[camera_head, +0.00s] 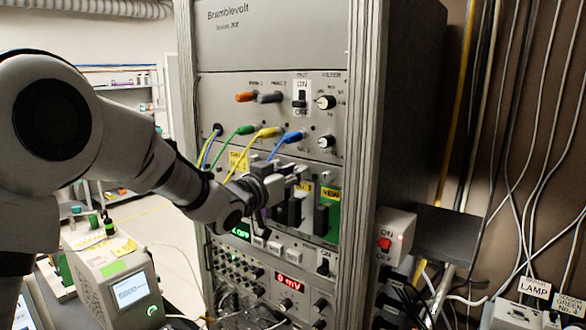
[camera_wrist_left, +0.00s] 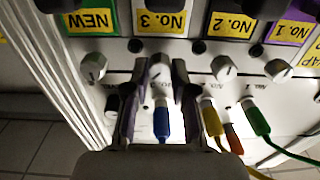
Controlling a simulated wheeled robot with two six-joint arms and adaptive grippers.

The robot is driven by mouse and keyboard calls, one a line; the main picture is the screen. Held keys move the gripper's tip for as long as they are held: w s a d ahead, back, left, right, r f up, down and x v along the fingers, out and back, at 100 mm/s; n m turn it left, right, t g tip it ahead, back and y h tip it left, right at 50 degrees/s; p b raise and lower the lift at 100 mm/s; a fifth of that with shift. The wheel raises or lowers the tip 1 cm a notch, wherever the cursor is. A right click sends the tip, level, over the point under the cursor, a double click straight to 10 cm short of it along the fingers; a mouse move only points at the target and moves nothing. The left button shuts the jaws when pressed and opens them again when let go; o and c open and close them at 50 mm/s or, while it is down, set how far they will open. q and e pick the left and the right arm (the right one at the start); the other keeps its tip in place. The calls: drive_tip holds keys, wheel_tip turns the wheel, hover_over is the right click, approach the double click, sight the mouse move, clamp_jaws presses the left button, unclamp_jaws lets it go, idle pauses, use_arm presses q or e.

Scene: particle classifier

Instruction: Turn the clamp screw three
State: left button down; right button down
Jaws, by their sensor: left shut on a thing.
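In the left wrist view a row of silver screw knobs runs under the slot labels, which appear upside down. The knob below the yellow No. 3 label (camera_wrist_left: 163,22), clamp screw three (camera_wrist_left: 158,70), sits between the fingertips of my left gripper (camera_wrist_left: 160,82). The gripper is shut on this knob. The other knobs are under NEW (camera_wrist_left: 93,66), No. 2 (camera_wrist_left: 224,68) and No. 1 (camera_wrist_left: 278,70). In the head view my left gripper (camera_head: 291,177) is against the rack's middle module row and hides the knob. My right gripper is not in view.
A blue plug (camera_wrist_left: 162,125) sits close between the fingers in the wrist view. Yellow (camera_wrist_left: 212,122) and green (camera_wrist_left: 258,120) cables are beside it. In the head view black module handles (camera_head: 321,216) stand out below the gripper. A rack post (camera_head: 360,140) stands to the right.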

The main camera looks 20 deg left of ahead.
use_arm(q)
drive_tip(key=n, duration=0.2)
drive_tip(key=n+p, duration=0.1)
drive_tip(key=n, duration=0.1)
drive_tip(key=shift+r+p, duration=0.3)
drive_tip(key=shift+f+n, duration=0.1)
drive_tip(key=shift+n, duration=0.5)
drive_tip(key=shift+f+p, duration=0.1)
drive_tip(key=shift+p, duration=0.2)
drive_tip(key=c, duration=0.9)
unclamp_jaws()
drive_tip(key=shift+f, duration=0.1)
drive_tip(key=shift+c, duration=0.2)
drive_tip(key=shift+w+d, duration=0.1)
drive_tip(key=shift+w, duration=0.05)
drive_tip(key=v, duration=1.2)
